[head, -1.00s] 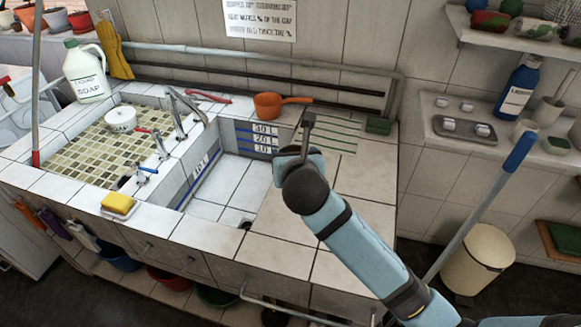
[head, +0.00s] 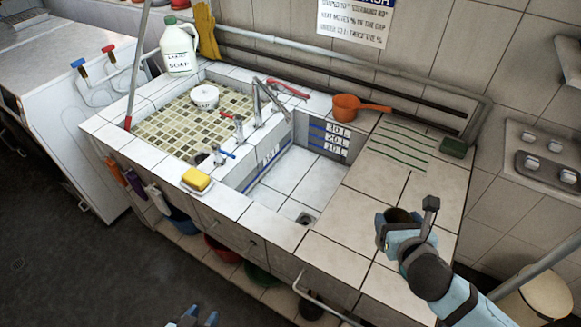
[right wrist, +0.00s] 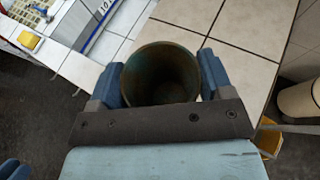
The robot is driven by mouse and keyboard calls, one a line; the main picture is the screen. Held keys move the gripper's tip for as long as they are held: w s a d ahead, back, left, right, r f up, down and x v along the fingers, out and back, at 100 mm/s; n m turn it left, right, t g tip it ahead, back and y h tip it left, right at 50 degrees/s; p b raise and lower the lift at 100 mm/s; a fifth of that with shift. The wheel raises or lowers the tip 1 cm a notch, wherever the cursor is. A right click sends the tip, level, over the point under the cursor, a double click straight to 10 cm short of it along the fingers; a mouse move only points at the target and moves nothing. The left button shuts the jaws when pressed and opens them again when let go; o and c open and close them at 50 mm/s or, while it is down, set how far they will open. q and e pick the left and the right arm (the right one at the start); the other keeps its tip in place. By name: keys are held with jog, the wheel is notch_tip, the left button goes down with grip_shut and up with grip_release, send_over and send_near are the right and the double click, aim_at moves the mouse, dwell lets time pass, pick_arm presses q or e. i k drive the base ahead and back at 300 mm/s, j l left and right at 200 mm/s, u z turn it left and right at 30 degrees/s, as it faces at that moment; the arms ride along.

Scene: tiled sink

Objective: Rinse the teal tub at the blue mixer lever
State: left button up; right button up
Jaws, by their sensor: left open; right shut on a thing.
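The tub (right wrist: 162,75) is a round, open-topped cup, dark teal-brown inside, held between the blue fingers of my right gripper (right wrist: 160,85). In the head view, the tub (head: 398,215) shows partly behind my right gripper (head: 393,232), over the tiled counter right of the basin. The blue mixer lever (head: 227,154) is on the low wall by the left basin, below a red lever (head: 227,116). A grey spout (head: 265,97) rises beside them. My left gripper (head: 194,317) is open and empty at the bottom edge, mostly cut off.
The tiled right basin (head: 315,178) is empty, with a drain near its front. A yellow sponge (head: 196,179) lies on the front ledge. An orange pan (head: 347,106), a soap jug (head: 178,46) and a white round container (head: 205,95) stand farther back. The right counter is mostly clear.

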aim_at(216, 148)
jog(key=i+j+z, duration=0.1)
jog(key=j, duration=0.35)
jog(key=i+j+z, duration=0.1)
jog(key=i+j, duration=0.15)
jog(key=j, duration=0.25)
jog(key=i+j+z, duration=0.1)
jog(key=j, duration=0.35)
jog(key=i+j+z, duration=0.1)
jog(key=j, duration=0.4)
jog(key=i+j+z, duration=0.15)
jog(key=j, duration=0.35)
jog(key=i+j+z, duration=0.1)
jog(key=j, duration=0.4)
